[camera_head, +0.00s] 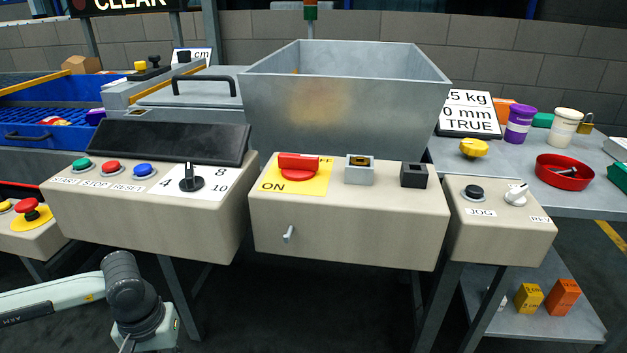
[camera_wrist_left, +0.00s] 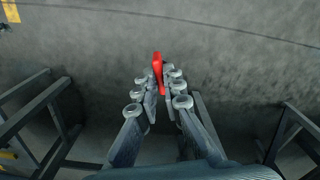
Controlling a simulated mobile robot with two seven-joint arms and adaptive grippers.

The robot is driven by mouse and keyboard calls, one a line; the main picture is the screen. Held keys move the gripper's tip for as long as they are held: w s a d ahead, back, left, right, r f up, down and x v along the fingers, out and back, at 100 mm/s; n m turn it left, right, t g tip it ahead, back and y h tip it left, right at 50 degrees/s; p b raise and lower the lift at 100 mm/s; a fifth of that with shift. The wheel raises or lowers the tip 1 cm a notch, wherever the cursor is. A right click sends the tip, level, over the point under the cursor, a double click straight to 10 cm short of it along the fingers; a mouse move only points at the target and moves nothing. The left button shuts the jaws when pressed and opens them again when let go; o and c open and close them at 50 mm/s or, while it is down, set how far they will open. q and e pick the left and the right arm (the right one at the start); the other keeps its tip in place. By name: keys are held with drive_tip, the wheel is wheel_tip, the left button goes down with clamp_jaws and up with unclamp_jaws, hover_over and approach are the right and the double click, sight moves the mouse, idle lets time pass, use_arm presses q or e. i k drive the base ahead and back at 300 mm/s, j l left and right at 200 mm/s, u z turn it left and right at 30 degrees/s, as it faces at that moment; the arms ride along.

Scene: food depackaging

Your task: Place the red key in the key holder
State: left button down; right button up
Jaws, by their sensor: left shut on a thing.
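In the left wrist view a red key (camera_wrist_left: 157,70) is held between the fingertips of my left gripper (camera_wrist_left: 158,88), with its red end sticking out beyond them. In the head view my left wrist (camera_head: 140,310) is low at the bottom left, below the control panels, and the fingers and key are cut off by the frame edge. A grey block with a dark, yellow-edged recess (camera_head: 359,168) and a black block (camera_head: 413,174) sit on the middle panel; I cannot tell which is the key holder. My right gripper is not in view.
The middle panel (camera_head: 345,225) also carries a red rotary switch (camera_head: 298,166) on a yellow plate and a small metal peg (camera_head: 288,234) on its front. The left panel has buttons and a black dial (camera_head: 190,180). A grey hopper (camera_head: 335,100) stands behind.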

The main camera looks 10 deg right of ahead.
sight(411, 182)
drive_tip(key=l, duration=0.85)
drive_tip(key=k+l, duration=0.1)
drive_tip(key=l, duration=0.7)
